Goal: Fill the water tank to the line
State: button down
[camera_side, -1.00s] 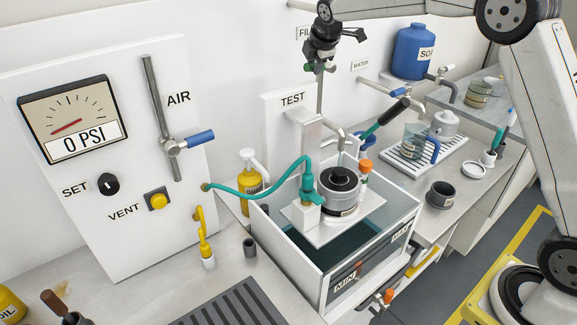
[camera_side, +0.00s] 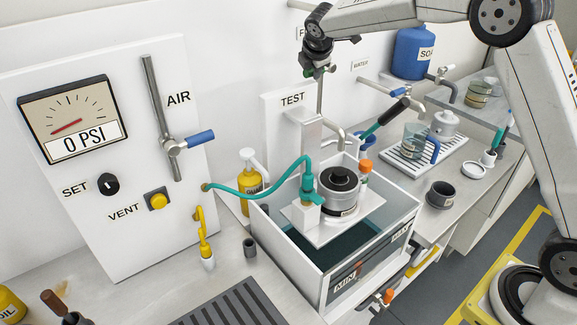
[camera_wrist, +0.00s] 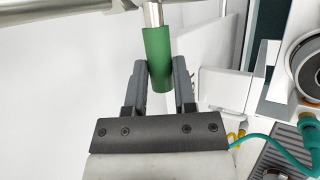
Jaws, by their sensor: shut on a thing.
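The water tank (camera_side: 408,207) is a clear-walled box with white edges, below the TEST panel. Dark teal water (camera_side: 335,243) shows inside. A MIN label (camera_side: 344,283) is on its front wall; the water level against the line is hard to tell. My gripper (camera_side: 315,72) is high on the back wall by the partly covered fill label (camera_side: 301,33). In the wrist view, my gripper (camera_wrist: 160,75) is shut on a green valve handle (camera_wrist: 157,55) on a metal stem. In the side view, the handle (camera_side: 308,73) is mostly hidden.
A round black-topped part (camera_side: 339,183) stands on a white plate over the tank, joined to a teal hose (camera_side: 260,187). The air panel (camera_side: 130,215) stands left.

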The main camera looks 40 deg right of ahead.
jog(key=shift+c, duration=1.7)
grip_release()
jog(key=shift+d+f, duration=0.1)
jog(key=shift+d, duration=0.05)
jog(key=shift+a, duration=0.25)
jog(key=a+r, duration=0.2)
jog(key=a, duration=0.4)
jog(key=shift+a, duration=0.3)
jog(key=v, duration=0.7)
jog(key=shift+s+a+r, duration=0.15)
jog(key=shift+s+r, duration=0.05)
jog(key=shift+f, duration=0.1)
